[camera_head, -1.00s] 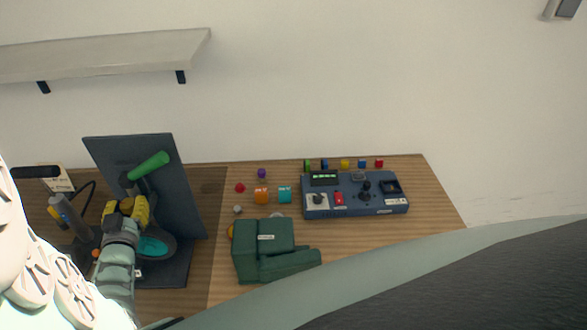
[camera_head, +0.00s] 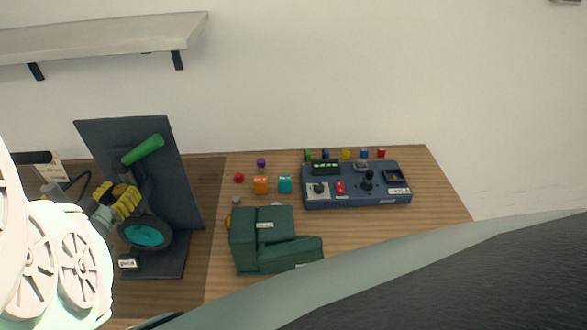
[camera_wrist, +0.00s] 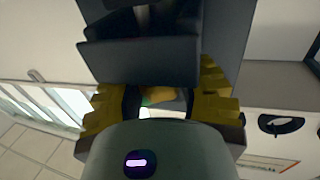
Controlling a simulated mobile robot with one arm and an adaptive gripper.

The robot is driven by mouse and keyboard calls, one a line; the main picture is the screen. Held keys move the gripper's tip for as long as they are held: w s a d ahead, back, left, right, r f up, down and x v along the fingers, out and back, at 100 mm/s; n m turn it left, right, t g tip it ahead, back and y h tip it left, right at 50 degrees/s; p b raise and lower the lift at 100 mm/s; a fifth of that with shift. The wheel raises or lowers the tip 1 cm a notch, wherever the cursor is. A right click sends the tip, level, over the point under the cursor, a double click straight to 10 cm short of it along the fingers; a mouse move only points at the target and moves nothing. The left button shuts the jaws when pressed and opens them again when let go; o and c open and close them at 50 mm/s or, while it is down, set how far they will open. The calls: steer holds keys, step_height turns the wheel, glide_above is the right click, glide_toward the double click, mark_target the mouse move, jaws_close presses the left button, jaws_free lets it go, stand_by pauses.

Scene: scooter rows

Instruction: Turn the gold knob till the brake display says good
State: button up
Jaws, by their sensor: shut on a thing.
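My gripper (camera_head: 118,198) has yellow and black fingers and is at the dark stand on the left, below the green handle grip (camera_head: 143,149) and above the teal disc (camera_head: 145,234). In the wrist view my gripper (camera_wrist: 160,100) has a finger on each side of a small gold piece, the gold knob (camera_wrist: 158,94), and is shut on it. Most of the knob is hidden by the fingers and a dark block. In the head view the knob is hidden. I cannot make out a brake display. A small white label (camera_head: 127,264) on the stand's base is too small to read.
The stand's dark panel (camera_head: 163,170) rises behind my gripper. A shelf (camera_head: 110,38) hangs above.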

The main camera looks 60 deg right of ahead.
steer(key=shift+m+g+b, duration=0.4)
steer(key=shift+g+b, duration=0.05)
steer(key=shift+g, duration=0.15)
steer(key=o, duration=1.2)
steer(key=shift+c, duration=0.2)
steer(key=v, duration=1.2)
steer(key=shift+f, duration=0.2)
